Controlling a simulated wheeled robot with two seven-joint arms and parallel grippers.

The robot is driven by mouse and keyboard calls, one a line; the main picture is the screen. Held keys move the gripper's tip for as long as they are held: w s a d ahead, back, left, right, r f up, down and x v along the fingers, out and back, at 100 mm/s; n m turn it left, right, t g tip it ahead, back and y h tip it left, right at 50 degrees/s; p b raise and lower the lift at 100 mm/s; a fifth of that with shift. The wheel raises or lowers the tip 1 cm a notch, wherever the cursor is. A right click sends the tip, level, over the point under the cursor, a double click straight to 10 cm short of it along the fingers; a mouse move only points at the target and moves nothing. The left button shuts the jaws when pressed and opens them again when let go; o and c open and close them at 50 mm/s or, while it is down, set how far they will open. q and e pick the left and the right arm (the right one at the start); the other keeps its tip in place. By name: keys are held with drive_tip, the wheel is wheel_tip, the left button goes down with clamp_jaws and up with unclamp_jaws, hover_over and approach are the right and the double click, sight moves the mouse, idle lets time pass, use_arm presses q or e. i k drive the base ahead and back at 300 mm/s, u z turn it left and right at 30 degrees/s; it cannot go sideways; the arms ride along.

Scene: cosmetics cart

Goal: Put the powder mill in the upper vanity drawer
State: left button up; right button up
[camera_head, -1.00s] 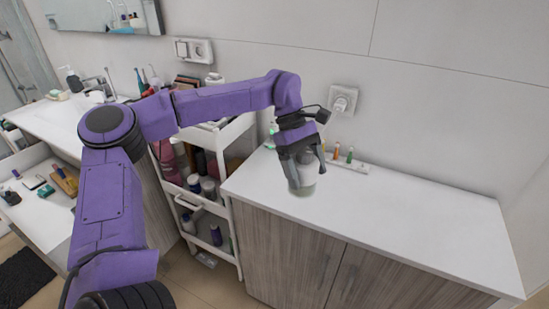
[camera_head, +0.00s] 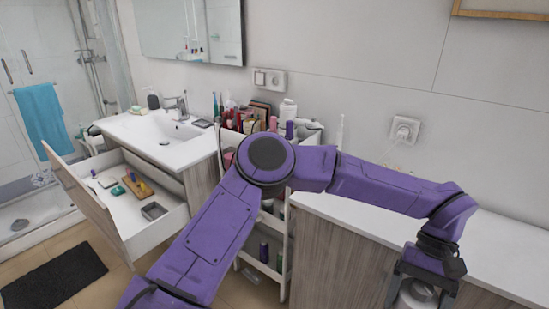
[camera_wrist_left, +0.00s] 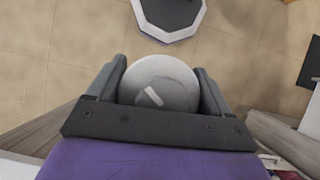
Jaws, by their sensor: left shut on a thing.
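The powder mill (camera_head: 417,294) is in my left gripper (camera_head: 420,296), at the lower right of the head view, in front of the counter. Only its pale upper part shows there, between the fingers. In the left wrist view its round grey-white top (camera_wrist_left: 160,82) sits between the two fingers of my left gripper (camera_wrist_left: 162,90), with bare floor tiles beyond. The upper vanity drawer (camera_head: 160,233) stands pulled open at the left, under the sink, far from the gripper. My right gripper is out of view.
Inside the drawer are a wooden block with small bottles (camera_head: 138,186), a grey box (camera_head: 154,211) and small items; part of its floor is bare. A crowded cart (camera_head: 280,220) stands between vanity and counter (camera_head: 500,245). A dark mat (camera_head: 55,278) lies on the floor.

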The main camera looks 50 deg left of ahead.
sight(135, 231)
drive_tip(key=u, duration=2.8)
drive_tip(key=i, duration=2.3)
drive_tip(key=z, duration=1)
